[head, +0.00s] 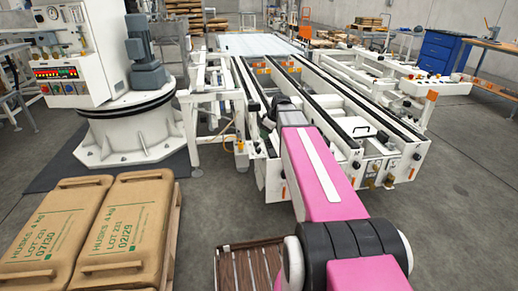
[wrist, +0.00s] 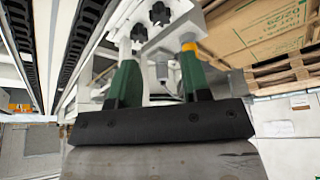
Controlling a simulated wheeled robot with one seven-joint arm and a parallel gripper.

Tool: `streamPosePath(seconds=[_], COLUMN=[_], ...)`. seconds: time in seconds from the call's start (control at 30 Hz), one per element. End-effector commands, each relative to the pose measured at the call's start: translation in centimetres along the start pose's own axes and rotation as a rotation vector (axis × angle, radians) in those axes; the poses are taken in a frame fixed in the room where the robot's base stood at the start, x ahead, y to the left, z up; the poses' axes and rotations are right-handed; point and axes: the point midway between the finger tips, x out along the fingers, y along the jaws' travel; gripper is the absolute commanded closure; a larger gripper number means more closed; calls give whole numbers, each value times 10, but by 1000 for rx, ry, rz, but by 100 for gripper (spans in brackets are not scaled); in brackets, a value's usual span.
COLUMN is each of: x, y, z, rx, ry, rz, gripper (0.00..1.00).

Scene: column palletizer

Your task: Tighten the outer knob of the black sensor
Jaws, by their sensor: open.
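Two black star-shaped knobs show on a white bracket at the top of the wrist view: an upper one (wrist: 160,13) and a lower one (wrist: 139,33). I cannot tell which is the outer one, and no black sensor body can be made out clearly. My gripper (wrist: 157,52) points up toward them in the wrist view, with its two green fingers spread apart. The knobs lie just beyond the fingertips, and neither is clasped. A small pale fitting (wrist: 162,72) shows between the fingers. In the head view my pink arm hides the gripper and the knobs.
The white conveyor frame (head: 368,177) with long black rails extends ahead of my arm. Brown sacks (head: 125,228) lie on a pallet at left. A white machine with a round base (head: 135,130) stands behind them. Grey floor (head: 460,190) is free at right.

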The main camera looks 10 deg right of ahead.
Motion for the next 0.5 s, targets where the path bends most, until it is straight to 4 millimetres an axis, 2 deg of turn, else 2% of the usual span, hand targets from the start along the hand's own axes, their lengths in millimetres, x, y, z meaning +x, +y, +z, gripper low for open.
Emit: streamPosePath(seconds=[0.17, 0.5], x=[22, 78], y=[-1, 0], z=[0, 0], rx=[1, 2], ry=[-2, -2], rz=[-3, -2], gripper=[56, 56])
